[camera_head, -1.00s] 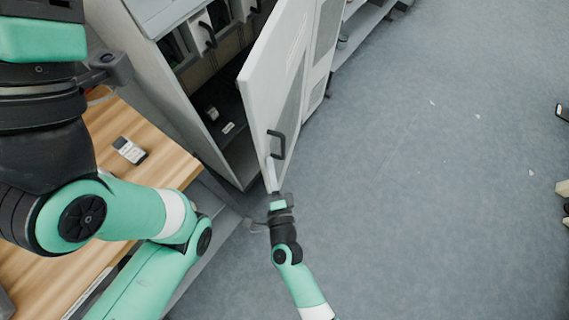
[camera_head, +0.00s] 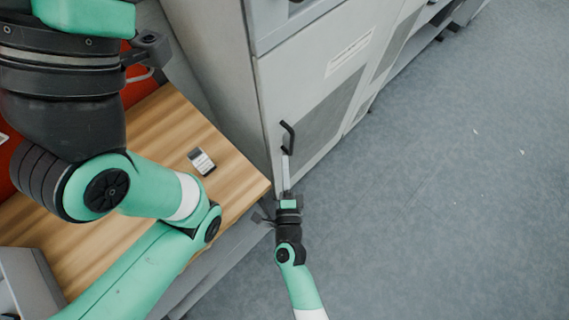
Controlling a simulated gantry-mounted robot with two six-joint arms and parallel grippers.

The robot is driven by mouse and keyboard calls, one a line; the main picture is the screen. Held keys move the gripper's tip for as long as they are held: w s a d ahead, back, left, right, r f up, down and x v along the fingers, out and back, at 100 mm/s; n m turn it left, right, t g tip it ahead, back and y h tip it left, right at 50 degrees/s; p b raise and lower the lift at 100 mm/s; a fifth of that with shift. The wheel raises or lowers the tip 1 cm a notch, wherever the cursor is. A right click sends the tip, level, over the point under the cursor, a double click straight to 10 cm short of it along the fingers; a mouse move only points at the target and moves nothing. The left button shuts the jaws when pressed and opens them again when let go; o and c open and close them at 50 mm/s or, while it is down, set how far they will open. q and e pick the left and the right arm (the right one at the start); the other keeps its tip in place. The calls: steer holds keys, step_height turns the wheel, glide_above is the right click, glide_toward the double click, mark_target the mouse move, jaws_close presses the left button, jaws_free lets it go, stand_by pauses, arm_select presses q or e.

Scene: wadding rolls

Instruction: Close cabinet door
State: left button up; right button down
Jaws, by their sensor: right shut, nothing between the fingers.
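The cabinet door (camera_head: 345,75) is grey-white with a label, a darker grey panel and a black bar handle (camera_head: 288,138). It sits flush against the cabinet (camera_head: 238,70), and no opening shows. My right gripper (camera_head: 286,160) is shut and empty. Its fingertips are just below the handle, at the door's lower part; whether they touch it I cannot tell. My left arm comes in at the left above the wooden table, but its gripper is not in view.
A wooden table (camera_head: 235,170) stands left of the cabinet with a small white and dark device (camera_head: 201,161) on it. A grey box (camera_head: 30,283) is at the lower left. The grey floor (camera_head: 450,190) on the right is clear.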

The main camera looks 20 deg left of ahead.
steer(key=p+v, duration=0.4)
steer(key=v, duration=0.7)
steer(key=shift+s+d, duration=0.15)
steer(key=shift+s, duration=0.15)
